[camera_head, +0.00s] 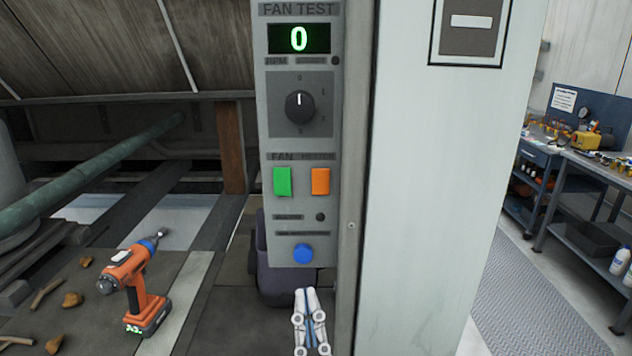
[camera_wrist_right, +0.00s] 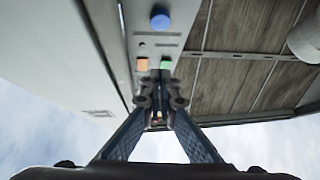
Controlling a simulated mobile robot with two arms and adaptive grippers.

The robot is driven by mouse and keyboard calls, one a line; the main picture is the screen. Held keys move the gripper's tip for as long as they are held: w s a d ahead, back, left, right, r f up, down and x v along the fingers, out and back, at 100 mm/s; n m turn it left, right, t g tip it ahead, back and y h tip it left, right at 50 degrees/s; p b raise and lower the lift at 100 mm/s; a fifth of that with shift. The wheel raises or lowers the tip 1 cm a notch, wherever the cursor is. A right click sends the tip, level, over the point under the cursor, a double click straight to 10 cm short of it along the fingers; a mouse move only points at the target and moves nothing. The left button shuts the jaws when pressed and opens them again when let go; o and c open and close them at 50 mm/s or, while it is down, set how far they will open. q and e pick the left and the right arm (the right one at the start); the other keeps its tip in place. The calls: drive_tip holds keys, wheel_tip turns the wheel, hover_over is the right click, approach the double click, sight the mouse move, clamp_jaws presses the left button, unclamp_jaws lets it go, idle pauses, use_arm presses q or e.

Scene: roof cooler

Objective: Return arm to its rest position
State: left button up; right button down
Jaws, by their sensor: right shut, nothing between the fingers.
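My right gripper (camera_head: 306,294) is at the bottom middle of the head view, below the blue button (camera_head: 303,253) of the fan test panel (camera_head: 265,210). Its fingers are shut and empty, with a small gap to the button in the picture. In the right wrist view the shut fingers (camera_wrist_right: 160,78) point toward the panel, and the blue button (camera_wrist_right: 160,18) shows above them. The panel's display (camera_head: 299,39) reads 0, and its knob (camera_head: 299,107) points up. A green button (camera_head: 282,182) and an orange button (camera_head: 320,181) sit mid-panel. My left gripper is not in view.
An orange drill (camera_head: 135,281) stands on the dark deck at the left, near several brown scraps. A green pipe (camera_head: 100,172) crosses behind it. A large pale wall (camera_head: 430,200) stands right of the panel. Workbenches (camera_head: 590,175) are at the far right, beside a grey mat (camera_head: 520,300).

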wheel_tip(320, 180, down, 12)
drive_tip(key=w+a+n+g+y, duration=0.2)
drive_tip(key=a+n+g+y, duration=0.1)
drive_tip(key=n+g+y, duration=0.4)
drive_tip(key=s+d+f+m+g+h, duration=0.2)
drive_tip(key=d+f+g+h, duration=0.3)
drive_tip(key=f, duration=0.7)
drive_tip(key=s+d+f+m+g+h, duration=0.3)
drive_tip(key=s+d+f+g, duration=0.2)
drive_tip(key=s+d+f, duration=0.4)
drive_tip(key=s+d+f+m+g+h, duration=0.3)
drive_tip(key=s+d+f+g, duration=0.3)
drive_tip(key=d, duration=0.5)
wheel_tip(320, 180, down, 25)
drive_tip(key=s, duration=0.3)
drive_tip(key=s+d+f+g, duration=0.1)
drive_tip(key=s+d+f, duration=0.1)
drive_tip(key=s+f, duration=1.4)
drive_tip(key=shift+s+d+f, duration=0.2)
drive_tip(key=shift+s+d, duration=0.05)
drive_tip(key=shift+s, duration=0.4)
